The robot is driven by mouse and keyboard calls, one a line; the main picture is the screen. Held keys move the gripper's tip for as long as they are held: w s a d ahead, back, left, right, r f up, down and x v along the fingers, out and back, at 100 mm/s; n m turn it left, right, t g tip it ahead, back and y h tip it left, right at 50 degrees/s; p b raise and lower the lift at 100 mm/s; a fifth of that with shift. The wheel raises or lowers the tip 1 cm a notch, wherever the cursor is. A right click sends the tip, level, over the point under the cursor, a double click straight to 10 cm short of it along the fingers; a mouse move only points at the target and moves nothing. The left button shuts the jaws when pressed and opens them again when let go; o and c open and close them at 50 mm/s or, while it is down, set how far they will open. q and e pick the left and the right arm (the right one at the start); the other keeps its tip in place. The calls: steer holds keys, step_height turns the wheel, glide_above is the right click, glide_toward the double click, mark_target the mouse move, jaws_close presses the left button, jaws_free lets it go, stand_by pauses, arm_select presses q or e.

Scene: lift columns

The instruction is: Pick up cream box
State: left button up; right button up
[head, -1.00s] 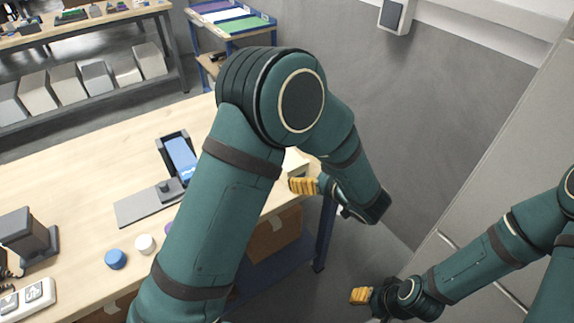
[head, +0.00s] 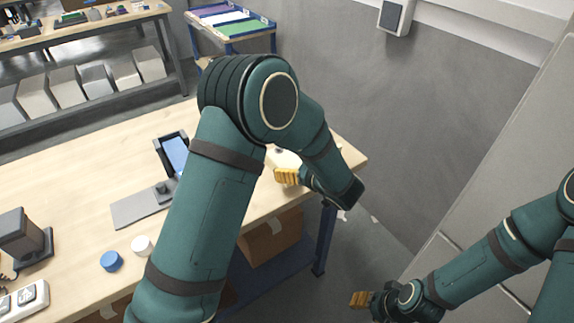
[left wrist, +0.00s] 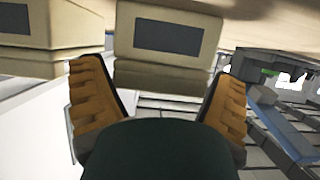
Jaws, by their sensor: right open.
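A cream box (head: 287,157) stands near the table's right end in the head view, partly hidden behind my left arm. In the left wrist view, a cream box (left wrist: 166,70) with a grey panel lies ahead, framed by the fingers. A second cream box (left wrist: 40,62) with a grey panel is at the left there. My left gripper (head: 287,177), also in the left wrist view (left wrist: 158,105), is open with orange-yellow fingers apart and nothing visibly gripped. Contact with the box cannot be told. My right gripper (head: 359,299) is open and empty, low beside the cabinet.
The wooden table (head: 95,195) carries a phone on a stand (head: 174,150), a blue cap (head: 111,261) and a white cap (head: 141,245). A brown carton (head: 270,238) sits below it. A grey wall is behind, and a light cabinet is at right.

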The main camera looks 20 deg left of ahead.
arm_select(q)
steer(key=c, duration=0.7)
steer(key=shift+r, duration=0.1)
